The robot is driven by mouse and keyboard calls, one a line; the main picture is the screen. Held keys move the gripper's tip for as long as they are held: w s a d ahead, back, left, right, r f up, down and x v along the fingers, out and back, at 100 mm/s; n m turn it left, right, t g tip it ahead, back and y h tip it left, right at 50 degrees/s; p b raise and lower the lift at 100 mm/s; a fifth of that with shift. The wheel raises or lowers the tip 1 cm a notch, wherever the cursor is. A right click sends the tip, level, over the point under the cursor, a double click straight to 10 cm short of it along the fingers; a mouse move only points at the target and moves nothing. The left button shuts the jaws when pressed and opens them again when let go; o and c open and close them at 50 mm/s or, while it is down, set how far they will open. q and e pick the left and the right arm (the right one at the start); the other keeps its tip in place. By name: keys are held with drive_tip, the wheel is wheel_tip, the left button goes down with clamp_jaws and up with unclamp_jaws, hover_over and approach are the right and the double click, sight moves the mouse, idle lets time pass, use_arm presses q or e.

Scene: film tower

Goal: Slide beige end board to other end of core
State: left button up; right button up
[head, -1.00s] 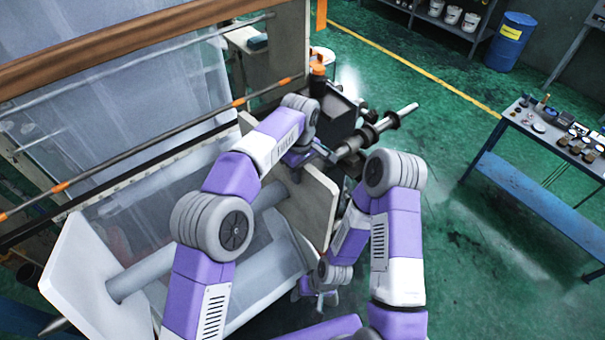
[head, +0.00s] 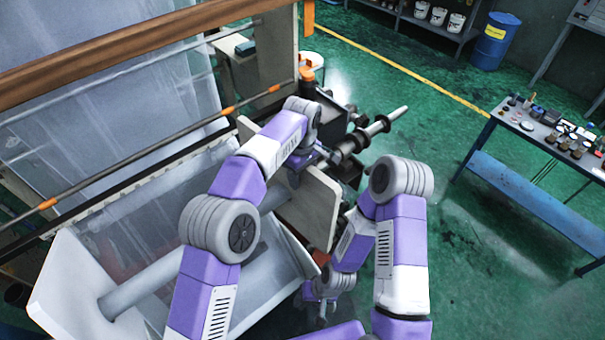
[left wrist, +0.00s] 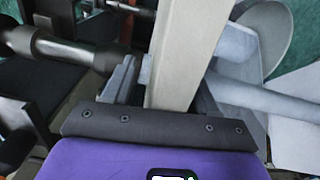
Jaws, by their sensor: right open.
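The beige end board (head: 308,207) stands upright across the grey core (head: 150,285), at the core's right end in the head view. In the left wrist view the board (left wrist: 185,45) runs up between the fingers of my left gripper (left wrist: 172,88), one finger close against each face. The core (left wrist: 265,98) extends to the right there. My left gripper (head: 298,165) is at the board's upper edge in the head view, its fingers partly hidden by the wrist. My right gripper (head: 322,308) is open and empty, low beside the board's near side.
A white end board (head: 70,265) stands at the core's left end. A dark shaft with collars (head: 370,132) extends beyond the beige board. Film and a rod (head: 150,162) lie along the back. A blue workbench (head: 530,180) stands right, with clear green floor between.

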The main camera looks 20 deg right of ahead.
use_arm(q)
drive_tip(key=shift+s+r, duration=0.1)
drive_tip(key=shift+r, duration=0.05)
wheel_tip(320, 180, up, 7)
drive_tip(key=shift+r, duration=0.2)
idle(0.3)
